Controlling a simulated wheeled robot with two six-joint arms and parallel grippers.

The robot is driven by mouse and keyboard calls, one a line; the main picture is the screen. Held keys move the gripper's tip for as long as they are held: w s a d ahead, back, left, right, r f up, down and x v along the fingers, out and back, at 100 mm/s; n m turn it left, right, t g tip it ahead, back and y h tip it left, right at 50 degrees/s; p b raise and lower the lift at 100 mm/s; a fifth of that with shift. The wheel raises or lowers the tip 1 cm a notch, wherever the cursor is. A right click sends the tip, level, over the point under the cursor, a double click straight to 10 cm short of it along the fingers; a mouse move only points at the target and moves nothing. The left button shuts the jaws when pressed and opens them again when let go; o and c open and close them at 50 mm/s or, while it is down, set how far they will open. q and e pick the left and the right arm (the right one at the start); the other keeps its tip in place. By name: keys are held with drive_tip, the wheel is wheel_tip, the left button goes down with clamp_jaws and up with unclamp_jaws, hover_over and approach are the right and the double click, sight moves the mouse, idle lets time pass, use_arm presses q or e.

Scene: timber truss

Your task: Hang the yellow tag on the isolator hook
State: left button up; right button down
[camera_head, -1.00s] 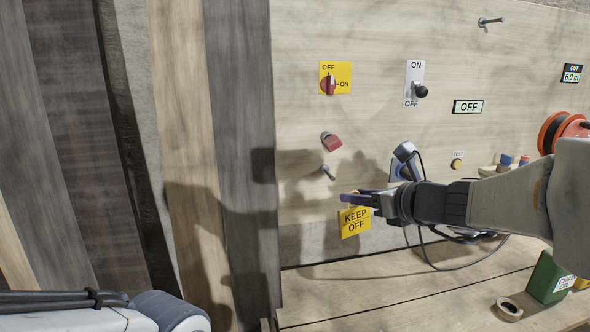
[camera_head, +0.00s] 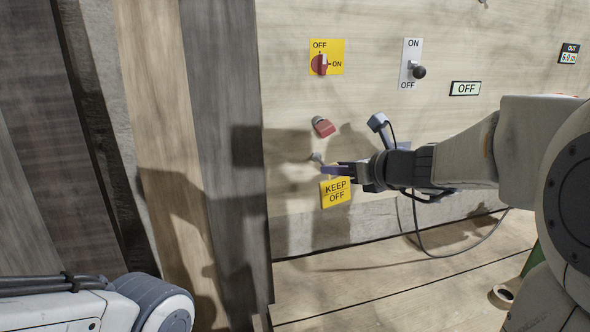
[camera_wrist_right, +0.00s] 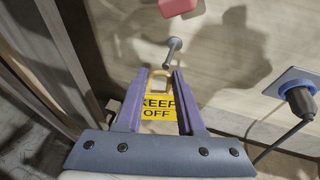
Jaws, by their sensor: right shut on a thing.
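The yellow tag (camera_head: 336,194), lettered KEEP OFF, hangs from my right gripper (camera_head: 333,170), which is shut on its upper part. The tag also shows in the right wrist view (camera_wrist_right: 158,106), between and below the purple fingers (camera_wrist_right: 155,80). A grey metal peg (camera_head: 316,157) sticks out of the wall just beyond the fingertips, slightly up and left in the head view. In the wrist view the peg (camera_wrist_right: 173,50) is ahead of the tag's top loop, seemingly apart from it. The yellow isolator plate (camera_head: 337,46) has a red knob. My left gripper is out of view.
A red item (camera_head: 323,126) is mounted above the peg. A blue plug (camera_wrist_right: 300,92) in a socket, with a black cable, lies right of the gripper in the wrist view. A lever switch (camera_head: 412,64) and an OFF display (camera_head: 465,88) are higher up. A wooden bench (camera_head: 350,290) lies below.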

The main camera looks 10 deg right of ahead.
drive_tip(key=shift+w+a+f, duration=0.1)
drive_tip(key=shift+w, duration=1.45)
drive_tip(key=shift+w+a+f, duration=0.1)
drive_tip(key=shift+w, duration=1.4)
drive_tip(key=shift+w+f+b, duration=0.35)
drive_tip(key=shift+w+f, duration=0.15)
drive_tip(key=shift+w, duration=0.15)
drive_tip(key=shift+c, duration=2.2)
unclamp_jaws()
